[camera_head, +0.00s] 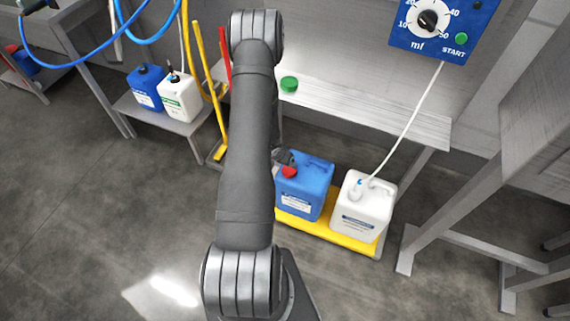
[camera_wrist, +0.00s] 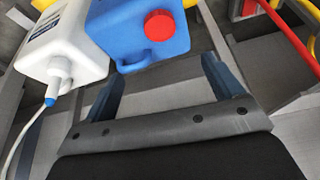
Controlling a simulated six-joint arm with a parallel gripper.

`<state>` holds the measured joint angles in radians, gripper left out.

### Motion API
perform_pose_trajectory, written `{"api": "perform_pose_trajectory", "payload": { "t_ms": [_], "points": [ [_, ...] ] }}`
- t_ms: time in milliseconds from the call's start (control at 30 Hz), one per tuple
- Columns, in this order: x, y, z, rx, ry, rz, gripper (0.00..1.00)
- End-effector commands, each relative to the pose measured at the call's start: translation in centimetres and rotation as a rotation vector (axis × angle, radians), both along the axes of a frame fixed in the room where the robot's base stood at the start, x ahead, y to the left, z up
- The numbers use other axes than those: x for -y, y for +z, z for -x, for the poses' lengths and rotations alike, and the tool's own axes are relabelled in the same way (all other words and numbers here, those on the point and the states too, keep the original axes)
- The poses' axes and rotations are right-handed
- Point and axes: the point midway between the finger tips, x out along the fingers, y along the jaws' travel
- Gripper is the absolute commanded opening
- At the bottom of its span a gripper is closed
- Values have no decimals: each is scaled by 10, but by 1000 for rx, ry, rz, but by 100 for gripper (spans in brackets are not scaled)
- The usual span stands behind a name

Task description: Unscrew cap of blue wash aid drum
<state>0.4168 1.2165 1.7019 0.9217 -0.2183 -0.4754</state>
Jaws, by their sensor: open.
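The blue drum (camera_head: 304,190) stands upright on the yellow-edged low platform, to the left of a white drum. Its red cap (camera_head: 289,172) sits on its top; the cap also shows in the wrist view (camera_wrist: 159,26) on the blue drum (camera_wrist: 118,30). My gripper (camera_wrist: 165,75) is open and empty, its two fingers apart below the red cap in the wrist view. The fingers appear clear of the cap. In the head view my gripper (camera_head: 284,158) is mostly hidden behind my arm, close to the cap.
The white drum (camera_head: 362,208) has a white hose running into its top. A green cap (camera_head: 289,84) lies on the metal bench (camera_head: 385,108) behind. Another blue container (camera_head: 145,88) and white container (camera_head: 181,97) stand on a low shelf at left. Yellow and red handles lean nearby.

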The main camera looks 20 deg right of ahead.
Motion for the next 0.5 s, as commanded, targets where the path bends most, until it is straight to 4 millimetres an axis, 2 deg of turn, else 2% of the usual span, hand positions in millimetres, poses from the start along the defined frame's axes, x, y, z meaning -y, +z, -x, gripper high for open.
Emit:
{"api": "perform_pose_trajectory", "payload": {
  "t_ms": [500],
  "points": [
    [24, -79, -20, -2, 4, -2, 85]
  ]
}}
